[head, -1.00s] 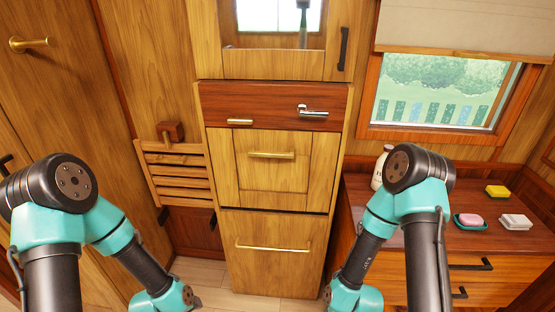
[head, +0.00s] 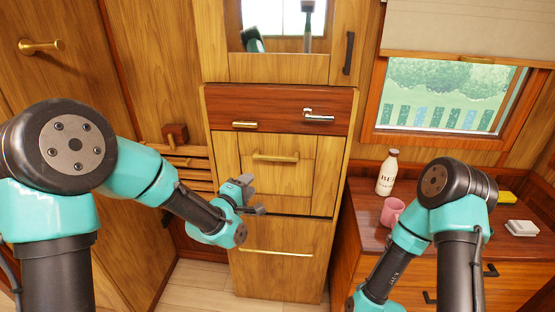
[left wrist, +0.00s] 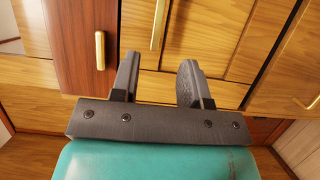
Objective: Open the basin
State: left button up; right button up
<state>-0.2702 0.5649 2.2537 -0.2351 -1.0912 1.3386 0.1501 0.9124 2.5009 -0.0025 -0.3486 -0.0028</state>
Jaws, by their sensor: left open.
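The cabinet in the middle has a dark red-brown front (head: 280,95) with a short gold handle (head: 243,124) and a chrome tap-like fitting (head: 318,116). Below is a light wood panel (head: 300,181) with a gold bar handle (head: 275,157). All these fronts look closed; I cannot tell which one holds the basin. My left gripper (head: 255,196) is open and empty in front of the light panel, below its bar handle. In the left wrist view that bar handle (left wrist: 158,25) lies ahead, roughly between the fingers, apart from them. My right gripper is out of view.
A lower panel with a long gold handle (head: 272,252) is below. A slatted wooden rack (head: 190,152) is at left. On the right counter stand a milk bottle (head: 387,172), a pink mug (head: 392,211), a white soap bar (head: 522,228) and a yellow block (head: 507,197).

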aim_at(274, 159)
pick_arm(q)
jog(key=shift+w, duration=0.1)
jog(key=x, duration=1.7)
jog(key=shift+f, duration=0.1)
grip_shut()
